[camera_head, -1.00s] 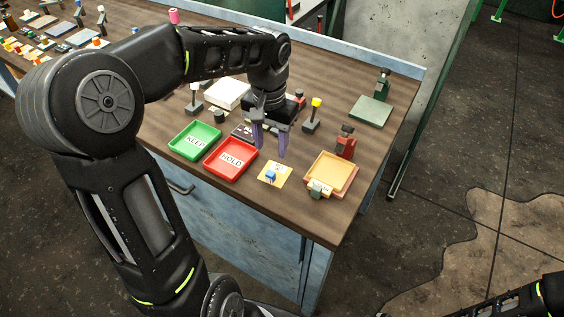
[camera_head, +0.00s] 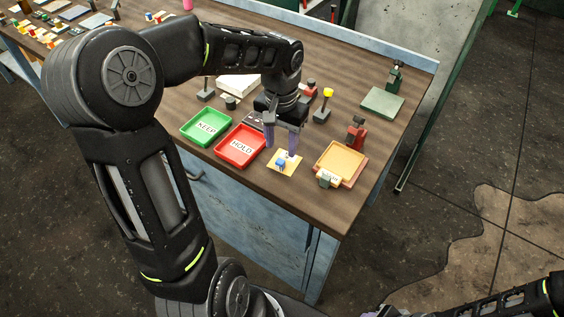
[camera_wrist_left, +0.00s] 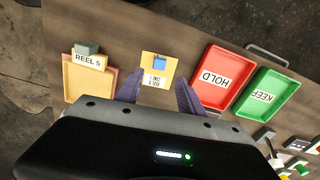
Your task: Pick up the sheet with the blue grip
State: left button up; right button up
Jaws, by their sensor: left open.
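The yellow sheet (camera_head: 291,169) lies flat on the table, right of the red HOLD tray, with a small blue grip (camera_head: 281,162) standing on it. In the left wrist view the sheet (camera_wrist_left: 151,74) shows printed text beside its blue grip (camera_wrist_left: 159,63). My left gripper (camera_head: 280,155) is open and empty, its purple fingers close to the sheet on its far side. In the left wrist view its fingertips (camera_wrist_left: 157,88) spread to either side of the sheet's near edge. My right arm shows at the lower right; its gripper is mostly out of frame.
The red HOLD tray (camera_head: 223,151) and green KEEP tray (camera_head: 188,137) stand to the left. An orange tray with a REEL 5 tag (camera_head: 320,165) stands to the right, with a red clamp-like device (camera_head: 356,133) behind it.

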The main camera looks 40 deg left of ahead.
aim_at(282, 156)
pick_arm(q)
jog(key=f, duration=0.2)
jog(key=f+p, duration=0.1)
jog(key=f, duration=0.1)
jog(key=shift+s+d+f, duration=0.15)
jog(key=shift+d+f, duration=0.05)
jog(key=shift+f, duration=0.05)
jog(key=shift+c, duration=0.5)
grip_shut()
